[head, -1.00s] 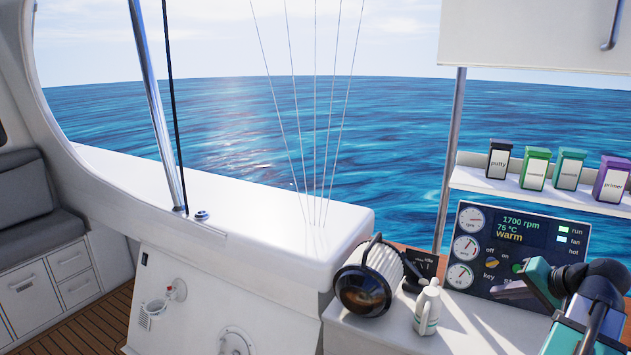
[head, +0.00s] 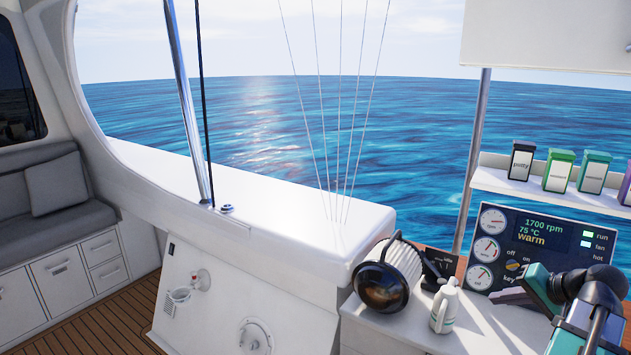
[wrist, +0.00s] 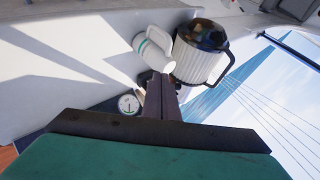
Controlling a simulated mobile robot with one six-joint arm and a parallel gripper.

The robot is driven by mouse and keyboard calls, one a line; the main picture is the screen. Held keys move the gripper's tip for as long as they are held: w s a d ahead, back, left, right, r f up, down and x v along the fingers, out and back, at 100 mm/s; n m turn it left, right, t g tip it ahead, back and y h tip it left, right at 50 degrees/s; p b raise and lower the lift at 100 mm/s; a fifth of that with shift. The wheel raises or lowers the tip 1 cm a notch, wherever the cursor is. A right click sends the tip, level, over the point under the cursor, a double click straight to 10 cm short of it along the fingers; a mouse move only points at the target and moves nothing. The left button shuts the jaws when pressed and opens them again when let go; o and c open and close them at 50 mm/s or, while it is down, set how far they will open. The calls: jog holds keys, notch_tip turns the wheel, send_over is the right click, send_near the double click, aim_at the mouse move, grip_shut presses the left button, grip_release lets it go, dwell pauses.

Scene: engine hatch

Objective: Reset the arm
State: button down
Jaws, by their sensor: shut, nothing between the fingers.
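My arm shows at the lower right of the head view, folded in front of the engine panel (head: 545,235). My gripper (head: 508,296) points left there, in front of the panel's lower edge. In the wrist view the fingers of my gripper (wrist: 161,88) lie together with nothing between them. Beyond the fingertips are a white bottle with a green band (wrist: 152,50) and a ribbed white lantern-like object with a dark handle (wrist: 198,58). My gripper looks apart from both.
A shelf (head: 493,179) with several labelled containers is above the panel. Open wooden floor (head: 105,325) lies at lower left.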

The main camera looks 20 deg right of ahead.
jog(key=w+a+f+n+g+y, duration=0.1)
jog(key=w+a+f+y, duration=0.1)
jog(key=w+a+f, duration=0.6)
jog(key=w+a+f+n+g+y, duration=0.2)
jog(key=w+a+f, duration=0.3)
jog(key=a, duration=0.4)
jog(key=s+a+f+n+g+y, duration=0.1)
jog(key=a+f+n+g+y, duration=0.3)
jog(key=a+f, duration=1.55)
jog(key=s+a+f+n+g+h, duration=0.2)
jog(key=s+a+f+g+h, duration=0.3)
jog(key=s+a+f, duration=1)
jog(key=s+a+f+n+g+h, duration=0.25)
jog(key=s+f+g, duration=0.2)
jog(key=s, duration=0.45)
jog(key=s+d+f+t+h, duration=0.1)
jog(key=s+d+f+h, duration=0.1)
jog(key=d+f, duration=0.1)
jog(key=shift+d+f, duration=0.2)
jog(key=shift+d, duration=0.65)
